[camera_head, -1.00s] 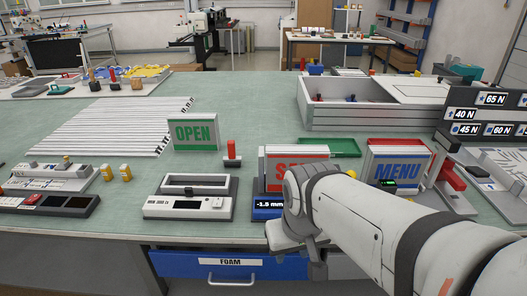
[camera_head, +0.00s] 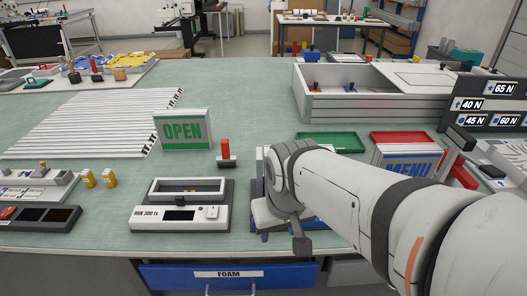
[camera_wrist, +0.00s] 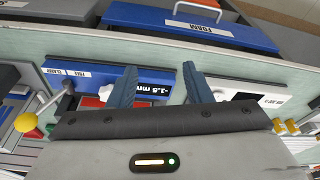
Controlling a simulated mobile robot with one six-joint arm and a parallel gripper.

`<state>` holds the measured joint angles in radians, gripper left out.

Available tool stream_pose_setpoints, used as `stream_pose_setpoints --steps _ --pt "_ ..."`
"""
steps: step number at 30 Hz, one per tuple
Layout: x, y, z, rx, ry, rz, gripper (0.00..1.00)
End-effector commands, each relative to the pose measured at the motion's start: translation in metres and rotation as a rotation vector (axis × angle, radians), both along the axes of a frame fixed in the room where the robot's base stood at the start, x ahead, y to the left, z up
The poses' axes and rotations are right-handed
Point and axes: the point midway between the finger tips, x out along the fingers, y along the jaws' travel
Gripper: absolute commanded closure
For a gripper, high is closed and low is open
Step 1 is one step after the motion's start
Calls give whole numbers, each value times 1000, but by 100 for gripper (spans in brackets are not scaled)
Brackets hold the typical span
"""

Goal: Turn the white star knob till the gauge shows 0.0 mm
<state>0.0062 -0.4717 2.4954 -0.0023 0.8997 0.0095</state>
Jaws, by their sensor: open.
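The gauge display (camera_wrist: 152,90) on the blue device front (camera_wrist: 90,72) reads -1.5 mm in the wrist view. My gripper (camera_wrist: 159,76) is open, its two blue-grey fingers on either side of that display, with nothing seen between them. A small white piece (camera_wrist: 105,92), maybe the white star knob, shows just left of the left finger, partly hidden; its shape is unclear. In the head view my gripper (camera_head: 285,230) is at the table's front edge, and my arm hides most of the device and its display.
The blue FOAM drawer (camera_head: 232,274) is below the table edge. A lever with a yellow ball (camera_wrist: 25,122) shows in the wrist view. The MENU sign (camera_head: 405,165) stands behind my arm.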

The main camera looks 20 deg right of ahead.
Motion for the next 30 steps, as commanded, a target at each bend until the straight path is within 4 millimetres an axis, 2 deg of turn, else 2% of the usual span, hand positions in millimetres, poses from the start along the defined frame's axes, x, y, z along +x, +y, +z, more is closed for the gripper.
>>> stream_pose_setpoints --steps 1,4,6,12,15,21,26,30 --pt "5 -3 3 4 8 -31 51" --pt "23 -10 10 22 37 -147 42" --pt "40 -23 15 40 63 -277 37" --pt "90 -71 16 87 142 -687 36" --pt "108 -93 11 102 168 -851 36" --pt "124 -118 2 117 195 -1027 36" --pt "125 -121 -14 117 200 -1047 36" --pt "125 -120 -38 117 201 -1045 36"
